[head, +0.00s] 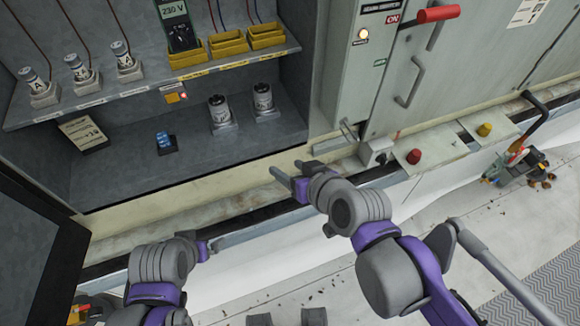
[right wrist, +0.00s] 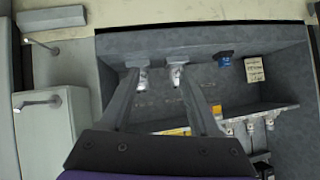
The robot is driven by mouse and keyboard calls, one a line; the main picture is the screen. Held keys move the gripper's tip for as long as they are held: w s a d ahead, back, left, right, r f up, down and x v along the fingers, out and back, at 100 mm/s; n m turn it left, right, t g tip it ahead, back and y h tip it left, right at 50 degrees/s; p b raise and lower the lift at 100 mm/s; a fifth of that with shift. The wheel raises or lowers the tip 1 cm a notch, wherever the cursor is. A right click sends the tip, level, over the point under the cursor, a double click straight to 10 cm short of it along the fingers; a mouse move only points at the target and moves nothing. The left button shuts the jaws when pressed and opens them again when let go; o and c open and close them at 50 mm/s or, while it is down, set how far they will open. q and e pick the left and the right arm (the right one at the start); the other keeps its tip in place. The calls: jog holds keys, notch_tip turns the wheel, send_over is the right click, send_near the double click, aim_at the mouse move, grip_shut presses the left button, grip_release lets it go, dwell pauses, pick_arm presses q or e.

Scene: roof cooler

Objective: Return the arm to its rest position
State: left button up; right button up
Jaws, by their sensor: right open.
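My right gripper (head: 287,171) is in front of the open cabinet's lower front edge, with its arm coming from the lower right. In the right wrist view its two fingers (right wrist: 157,88) stand apart with nothing between them, pointing toward the cabinet interior. My left gripper (head: 212,247) is low at the left centre, close to the dark rail below the cabinet. It looks small and partly hidden by its wrist, so its jaw opening is unclear.
The open cabinet (head: 150,175) has two grey-white cylinders (head: 219,112) (head: 263,101) and a blue item (head: 165,142) on its floor. Above is a shelf with yellow bins (head: 228,45) and a meter (head: 177,24). A red-handled switch (head: 437,14) and door handle (head: 410,82) protrude at right.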

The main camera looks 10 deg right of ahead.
dwell(0.3)
jog(key=s+d+f+m+g+h, duration=0.1)
jog(key=s+d+f+g+h, duration=0.1)
jog(key=s+d+f, duration=0.3)
jog(key=s+d+f+m+g+h+p, duration=0.1)
jog(key=s+d+f+g+h, duration=0.1)
jog(key=s+d+f, duration=0.3)
jog(key=d+h, duration=0.1)
jog(key=d, duration=0.3)
jog(key=shift+f+m, duration=0.25)
jog(key=shift+m, duration=0.05)
